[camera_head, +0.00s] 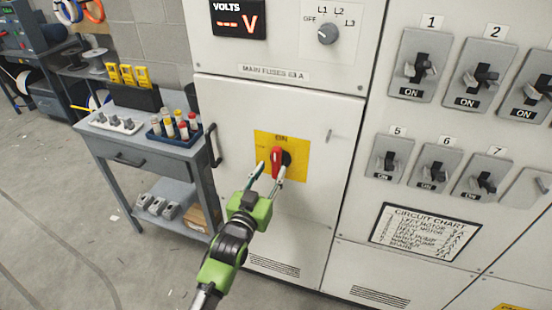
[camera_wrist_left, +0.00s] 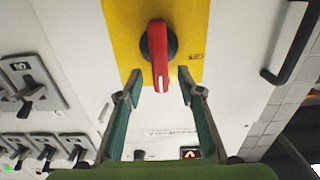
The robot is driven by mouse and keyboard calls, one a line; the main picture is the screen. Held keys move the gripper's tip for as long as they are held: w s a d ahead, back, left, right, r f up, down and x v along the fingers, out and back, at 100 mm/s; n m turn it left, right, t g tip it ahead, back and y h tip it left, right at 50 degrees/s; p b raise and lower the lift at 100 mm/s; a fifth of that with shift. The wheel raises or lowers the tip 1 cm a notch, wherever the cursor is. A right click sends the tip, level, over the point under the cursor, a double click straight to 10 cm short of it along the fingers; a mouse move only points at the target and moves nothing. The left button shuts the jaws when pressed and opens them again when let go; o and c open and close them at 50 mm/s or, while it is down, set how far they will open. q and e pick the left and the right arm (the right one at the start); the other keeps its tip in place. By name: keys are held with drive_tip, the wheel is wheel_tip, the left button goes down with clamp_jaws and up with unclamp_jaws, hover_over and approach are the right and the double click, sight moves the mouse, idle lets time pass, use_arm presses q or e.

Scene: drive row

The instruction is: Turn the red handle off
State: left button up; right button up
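The red handle (camera_head: 276,160) is a rotary lever on a black hub, on a yellow plate (camera_head: 299,143) on the white cabinet door. It stands about upright, with "ON" printed above it. In the left wrist view the red handle (camera_wrist_left: 158,55) points down the picture, on the yellow plate (camera_wrist_left: 125,35). My left gripper (camera_head: 270,173) is in front of the plate. Its fingers are open, and in the left wrist view the left gripper (camera_wrist_left: 159,84) has one fingertip on each side of the handle's free end, with gaps visible. My right gripper does not show.
Breaker switches (camera_head: 421,65) and a circuit chart (camera_head: 425,231) are on the panel at right. A dark door handle (camera_head: 214,146) is left of the plate. A grey cart (camera_head: 145,148) with trays stands at left.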

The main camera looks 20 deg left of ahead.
sight(275, 164)
use_arm(q)
drive_tip(key=shift+w+d+p, duration=0.1)
drive_tip(key=shift+w+p, duration=0.2)
drive_tip(key=shift+w, duration=2.4)
clamp_jaws()
